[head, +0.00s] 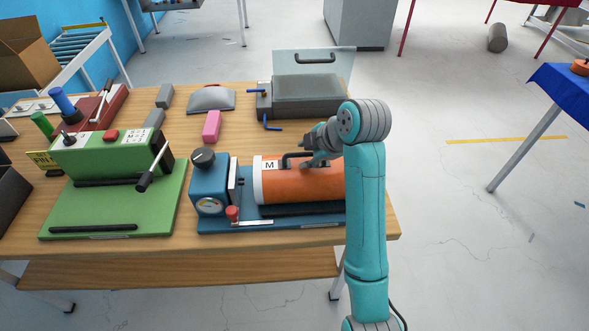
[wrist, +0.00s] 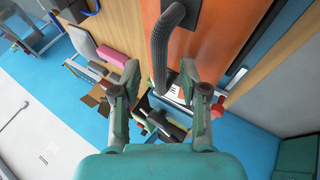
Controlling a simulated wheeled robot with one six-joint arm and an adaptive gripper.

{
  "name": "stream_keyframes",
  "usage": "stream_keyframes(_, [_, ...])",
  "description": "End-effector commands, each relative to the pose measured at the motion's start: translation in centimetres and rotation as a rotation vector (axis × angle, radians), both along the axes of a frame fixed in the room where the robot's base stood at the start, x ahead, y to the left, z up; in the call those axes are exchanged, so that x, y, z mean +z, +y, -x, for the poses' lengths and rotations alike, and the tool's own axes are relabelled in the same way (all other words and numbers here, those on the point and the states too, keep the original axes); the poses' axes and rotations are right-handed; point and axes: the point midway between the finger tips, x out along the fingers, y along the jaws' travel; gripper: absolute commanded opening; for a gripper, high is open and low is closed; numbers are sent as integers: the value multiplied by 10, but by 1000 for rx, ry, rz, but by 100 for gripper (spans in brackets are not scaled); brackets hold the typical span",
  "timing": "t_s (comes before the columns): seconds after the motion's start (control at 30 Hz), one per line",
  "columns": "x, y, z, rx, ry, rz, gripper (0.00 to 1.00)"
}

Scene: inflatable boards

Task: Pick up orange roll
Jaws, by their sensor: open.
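The orange roll (head: 325,185), marked with a white M label, lies on a blue base (head: 215,190) on the wooden table. A dark handle (head: 288,158) stands on top of it. My gripper (head: 309,152) is at the handle, above the roll, with my arm hiding the roll's right end. In the wrist view my gripper (wrist: 160,72) is open, and the ribbed dark handle (wrist: 166,35) shows between its two fingers. The orange roll (wrist: 222,35) fills the upper middle there. I cannot tell whether a finger touches the handle.
A green machine with a lever (head: 110,165) stands left of the blue base. A pink block (head: 212,126), a blue hex key (head: 271,123) and a grey case (head: 305,100) with its lid up lie behind. The wooden table (head: 230,100) ends just right of my arm.

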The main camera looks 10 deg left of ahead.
Motion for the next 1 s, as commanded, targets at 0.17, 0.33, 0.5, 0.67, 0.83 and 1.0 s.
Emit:
stream_keyframes(0.17, [-3,-2,1,0,-2,-1,44])
stream_keyframes(0.33, [-3,-2,1,0,-2,-1,24])
stream_keyframes(0.5, [-3,-2,1,0,-2,-1,0])
stream_keyframes(0.67, [-2,-2,0,0,-4,-1,0])
stream_keyframes(0.83, [-2,-2,0,1,-3,-1,0])
stream_keyframes(1.0, [5,1,-1,0,-5,-2,0])
